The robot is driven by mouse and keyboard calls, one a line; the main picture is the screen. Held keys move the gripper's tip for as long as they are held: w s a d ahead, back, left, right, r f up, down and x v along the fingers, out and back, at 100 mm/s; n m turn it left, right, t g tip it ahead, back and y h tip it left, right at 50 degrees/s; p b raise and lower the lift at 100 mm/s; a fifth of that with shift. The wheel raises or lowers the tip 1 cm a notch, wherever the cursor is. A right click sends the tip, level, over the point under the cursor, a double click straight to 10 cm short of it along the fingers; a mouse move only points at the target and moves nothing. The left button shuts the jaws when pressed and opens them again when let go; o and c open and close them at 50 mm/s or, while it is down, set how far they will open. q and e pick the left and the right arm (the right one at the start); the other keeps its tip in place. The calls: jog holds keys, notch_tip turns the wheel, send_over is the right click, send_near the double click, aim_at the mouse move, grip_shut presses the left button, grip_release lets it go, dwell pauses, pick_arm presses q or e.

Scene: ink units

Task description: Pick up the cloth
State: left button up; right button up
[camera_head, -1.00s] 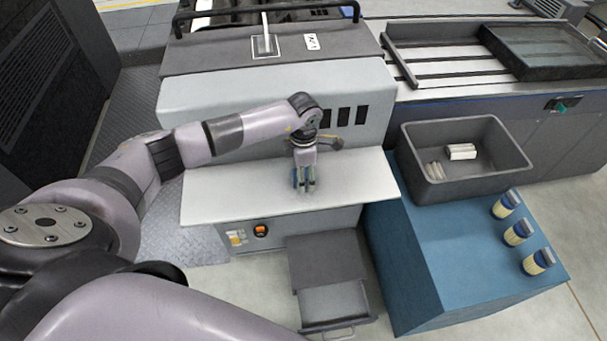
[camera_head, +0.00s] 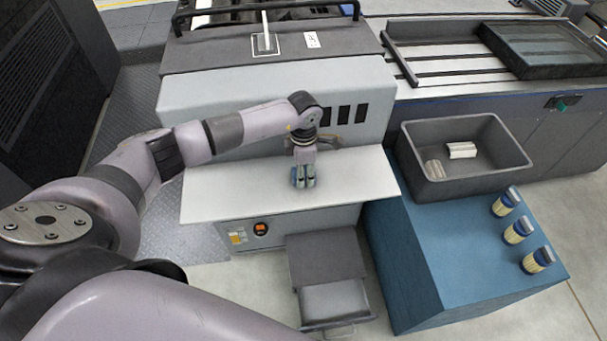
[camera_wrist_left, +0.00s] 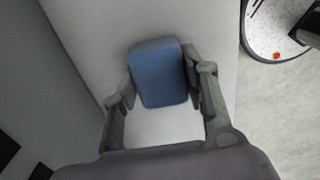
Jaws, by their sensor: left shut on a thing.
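The cloth (camera_head: 297,177) is a small, blue, rounded pad at my left gripper, low over the pale shelf of the machine. It also shows in the left wrist view (camera_wrist_left: 158,75), between the fingers. My left gripper (camera_head: 306,184) points down, with its fingers shut on the cloth's two sides. I cannot tell whether the cloth still touches the shelf. The fingers hide part of it in the head view. My right gripper is not in view.
The pale shelf (camera_head: 235,195) is otherwise bare. A grey bin (camera_head: 470,185) holding white rolls (camera_head: 462,150) stands on a blue block (camera_head: 440,240) at right, beside several blue-lidded jars (camera_head: 518,231). Below the shelf is an open drawer (camera_head: 335,300). The machine body (camera_head: 230,95) rises behind.

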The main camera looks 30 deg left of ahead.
pick_arm(q)
jog(key=shift+r, duration=0.1)
notch_tip(320, 180, up, 20)
jog(key=b, duration=0.3)
dwell(0.3)
